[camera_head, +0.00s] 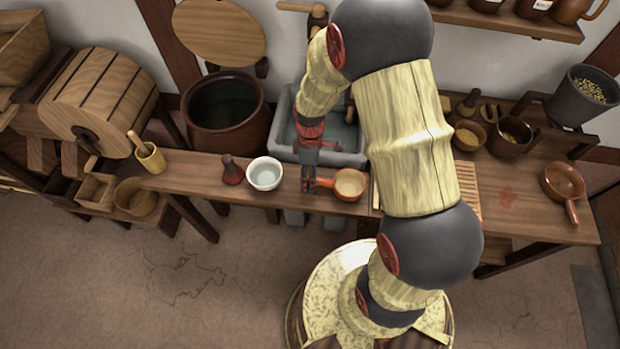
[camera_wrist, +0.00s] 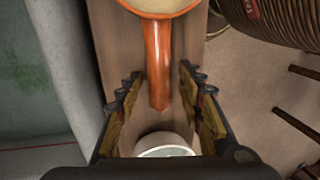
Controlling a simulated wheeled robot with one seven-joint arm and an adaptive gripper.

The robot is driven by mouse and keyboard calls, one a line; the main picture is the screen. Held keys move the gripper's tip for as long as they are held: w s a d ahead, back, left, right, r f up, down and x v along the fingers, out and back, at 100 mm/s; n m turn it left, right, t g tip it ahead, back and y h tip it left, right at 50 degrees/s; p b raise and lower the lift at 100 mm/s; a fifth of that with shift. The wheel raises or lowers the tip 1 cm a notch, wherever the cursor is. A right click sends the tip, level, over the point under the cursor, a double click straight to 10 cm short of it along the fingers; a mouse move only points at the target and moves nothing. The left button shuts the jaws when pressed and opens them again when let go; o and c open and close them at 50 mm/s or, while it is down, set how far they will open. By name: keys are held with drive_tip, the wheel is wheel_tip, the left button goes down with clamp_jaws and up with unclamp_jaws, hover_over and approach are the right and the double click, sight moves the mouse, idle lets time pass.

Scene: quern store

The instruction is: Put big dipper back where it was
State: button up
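An orange long-handled dipper with pale contents (camera_head: 349,185) rests on the wooden bench, its handle pointing left. In the wrist view its orange handle (camera_wrist: 157,65) lies between my fingers, with gaps on both sides. My gripper (camera_head: 309,184) is open at the handle's end; it also shows in the wrist view (camera_wrist: 158,82). A second orange-brown dipper (camera_head: 563,180) sits on the right table, its handle toward the front. I cannot tell which dipper is the big one.
A white bowl (camera_head: 264,174) and a dark red bottle (camera_head: 231,171) stand left of my gripper. A grey basin (camera_head: 350,142) lies behind the bench. A large brown pot (camera_head: 226,130) stands behind left. Bowls (camera_head: 470,134) stand on the right table.

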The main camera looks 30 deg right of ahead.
wheel_tip(320, 180, up, 29)
drive_tip(key=s+a+m+t+p, duration=0.1)
drive_tip(key=s+m+t+p, duration=0.1)
drive_tip(key=m+t+p, duration=0.25)
drive_tip(key=s+a+r+m+t+h, duration=0.1)
drive_tip(key=s+r+m+t, duration=0.2)
drive_tip(key=s+r+m, duration=0.4)
drive_tip(key=s+r, duration=0.2)
drive_tip(key=s, duration=0.1)
drive_tip(key=shift+s+a+r+b, duration=0.3)
drive_tip(key=shift+s+a+r, duration=0.05)
drive_tip(key=shift+a+r, duration=0.05)
idle(0.4)
